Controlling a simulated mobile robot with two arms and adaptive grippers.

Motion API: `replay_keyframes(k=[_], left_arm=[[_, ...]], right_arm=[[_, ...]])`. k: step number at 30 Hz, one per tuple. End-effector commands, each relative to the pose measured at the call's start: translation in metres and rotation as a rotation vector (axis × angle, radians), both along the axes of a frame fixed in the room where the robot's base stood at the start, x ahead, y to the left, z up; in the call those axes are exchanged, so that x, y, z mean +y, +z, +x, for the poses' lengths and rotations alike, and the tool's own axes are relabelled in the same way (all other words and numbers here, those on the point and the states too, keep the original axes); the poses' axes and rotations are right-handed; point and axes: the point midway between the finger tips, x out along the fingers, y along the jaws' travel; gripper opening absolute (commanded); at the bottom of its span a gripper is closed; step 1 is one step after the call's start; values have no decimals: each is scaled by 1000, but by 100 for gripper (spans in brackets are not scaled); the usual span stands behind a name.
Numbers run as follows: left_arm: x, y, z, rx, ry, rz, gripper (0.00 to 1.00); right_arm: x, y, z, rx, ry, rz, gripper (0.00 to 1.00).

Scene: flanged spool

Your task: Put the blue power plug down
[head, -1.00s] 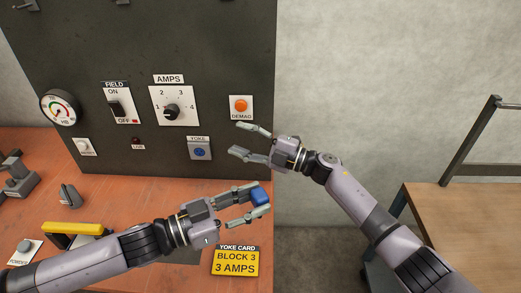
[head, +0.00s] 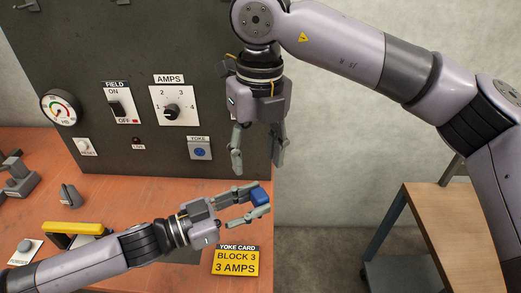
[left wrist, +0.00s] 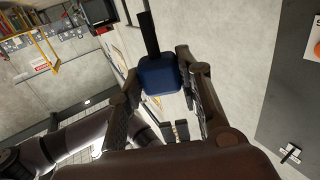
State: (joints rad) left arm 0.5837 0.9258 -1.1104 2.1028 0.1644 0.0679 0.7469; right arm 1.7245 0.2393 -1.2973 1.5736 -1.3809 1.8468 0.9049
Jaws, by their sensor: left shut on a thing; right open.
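The blue power plug (head: 260,196) is between the fingertips of my left gripper (head: 248,204), which is shut on it. In the head view they are above the orange bench, just above the yellow yoke card in the picture. The left wrist view shows the plug (left wrist: 158,75) between both fingers, with a dark bar sticking out beyond it. My right gripper (head: 258,160) is open and empty, pointing down in front of the panel's right edge, above the plug in the picture. The blue yoke socket (head: 200,151) is on the panel, left of my right gripper.
The dark panel (head: 60,40) carries a gauge, field switch and amps knob. On the orange bench (head: 120,195) are a yellow-handled thing (head: 75,228), a small grey knob (head: 69,196) and the yoke card (head: 235,262). A wooden table (head: 450,225) stands at right.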

Motion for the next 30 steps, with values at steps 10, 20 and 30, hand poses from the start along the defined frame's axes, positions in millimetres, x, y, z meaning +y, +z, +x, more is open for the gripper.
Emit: replay_keyframes(k=[10,20,30], left_arm=[[0,0,0,0,0,-1,0],[0,0,0,0,0,-1,0],[0,0,0,0,0,-1,0]], right_arm=[[-8,-30,0,-25,-8,-44,48],[-7,-91,0,-23,-8,-41,48],[-7,-116,1,-26,-9,-38,48]])
